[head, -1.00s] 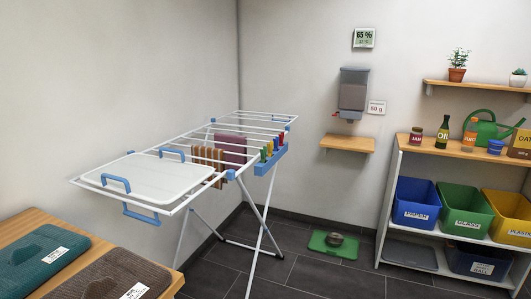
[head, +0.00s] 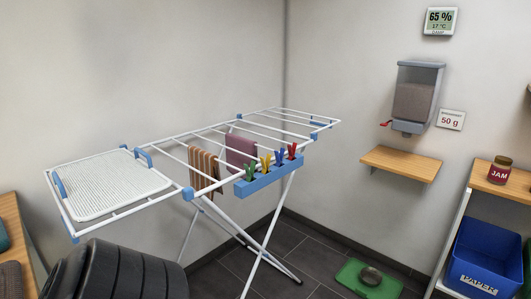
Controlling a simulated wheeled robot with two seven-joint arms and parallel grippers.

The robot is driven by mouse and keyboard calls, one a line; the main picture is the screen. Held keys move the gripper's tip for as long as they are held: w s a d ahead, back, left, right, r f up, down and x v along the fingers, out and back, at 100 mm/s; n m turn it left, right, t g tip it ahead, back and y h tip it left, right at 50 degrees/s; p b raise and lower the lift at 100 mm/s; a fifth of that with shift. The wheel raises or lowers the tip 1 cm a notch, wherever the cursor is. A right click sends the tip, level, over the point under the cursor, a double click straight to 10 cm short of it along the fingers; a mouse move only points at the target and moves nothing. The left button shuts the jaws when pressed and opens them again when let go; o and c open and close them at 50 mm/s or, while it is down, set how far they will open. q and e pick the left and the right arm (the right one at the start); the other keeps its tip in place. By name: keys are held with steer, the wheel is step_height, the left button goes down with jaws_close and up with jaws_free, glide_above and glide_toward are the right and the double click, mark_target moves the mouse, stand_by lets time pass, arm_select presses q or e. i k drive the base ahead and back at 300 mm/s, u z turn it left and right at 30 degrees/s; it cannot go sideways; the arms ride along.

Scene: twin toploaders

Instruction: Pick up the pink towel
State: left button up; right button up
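A dusky pink towel (head: 241,150) hangs over a rod of the white drying rack (head: 150,200), toward its far end. A brown striped cloth (head: 204,169) hangs to its left, nearer to me. The front of the pink towel is partly covered by the pegs and the blue peg tray (head: 268,176) on the rack's right side. Neither of my grippers is in view. A dark, rounded, ribbed part, which looks like one of my arm links, fills the bottom left.
A white mesh panel (head: 108,184) lies on the rack's near end. A wooden shelf (head: 400,163) sits under a wall dispenser (head: 414,98). A green mat (head: 362,281) lies on the floor. A blue bin (head: 485,262) stands at right. Dark floor shows around the rack legs.

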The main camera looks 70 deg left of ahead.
mark_target(246, 145)
steer(key=u, duration=0.75)
steer(key=i, duration=1.05)
steer(key=u, duration=1.15)
